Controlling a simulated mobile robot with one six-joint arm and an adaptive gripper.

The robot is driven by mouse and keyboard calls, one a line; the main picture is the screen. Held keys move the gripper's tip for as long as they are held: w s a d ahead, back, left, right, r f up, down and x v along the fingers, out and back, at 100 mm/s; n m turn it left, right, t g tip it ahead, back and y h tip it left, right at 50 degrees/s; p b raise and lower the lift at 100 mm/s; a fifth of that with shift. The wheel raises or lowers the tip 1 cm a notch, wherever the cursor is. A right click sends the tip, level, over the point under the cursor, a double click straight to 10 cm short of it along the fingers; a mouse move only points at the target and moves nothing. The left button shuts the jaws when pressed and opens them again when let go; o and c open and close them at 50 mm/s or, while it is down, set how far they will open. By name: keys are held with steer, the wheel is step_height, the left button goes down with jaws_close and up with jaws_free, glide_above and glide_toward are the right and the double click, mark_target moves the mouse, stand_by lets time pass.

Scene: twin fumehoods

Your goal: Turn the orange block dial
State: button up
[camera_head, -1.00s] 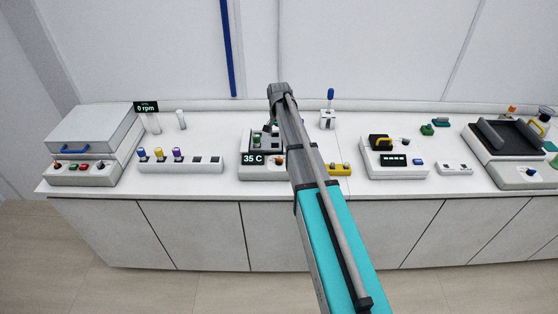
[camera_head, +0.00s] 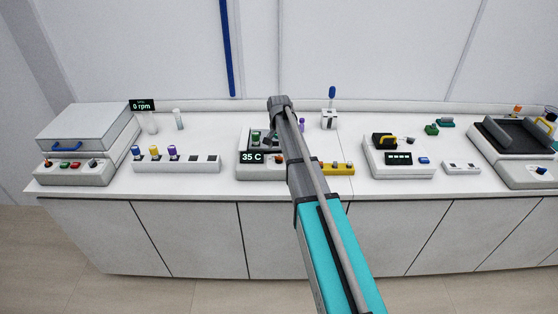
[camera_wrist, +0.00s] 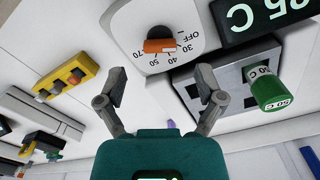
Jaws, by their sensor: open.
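The orange block dial (camera_wrist: 158,46) is a bar-shaped knob on a white plate marked OFF, 30, 40, 50 and 70, near the top of the wrist view. It sits on the front of the block heater (camera_head: 243,171), whose display reads 35 C. My gripper (camera_wrist: 160,77) is open and empty. Its two fingers are spread, one to each side of the dial's column in the wrist view, and appear apart from the dial.
A green-capped vial (camera_wrist: 268,90) stands in the heater block close to one finger. A yellow block (camera_head: 338,169) is just right of the heater. A rack with coloured caps (camera_head: 190,165) is to the left, and a device with a black block (camera_head: 400,172) to the right.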

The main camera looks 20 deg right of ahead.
mark_target(279, 159)
steer(key=shift+f+b, duration=1.75)
steer(key=shift+f, duration=0.3)
steer(key=c, duration=1.1)
steer(key=shift+n, duration=1.6)
steer(key=shift+c, duration=0.2)
steer(key=o, duration=1.1)
steer(key=shift+o, duration=0.2)
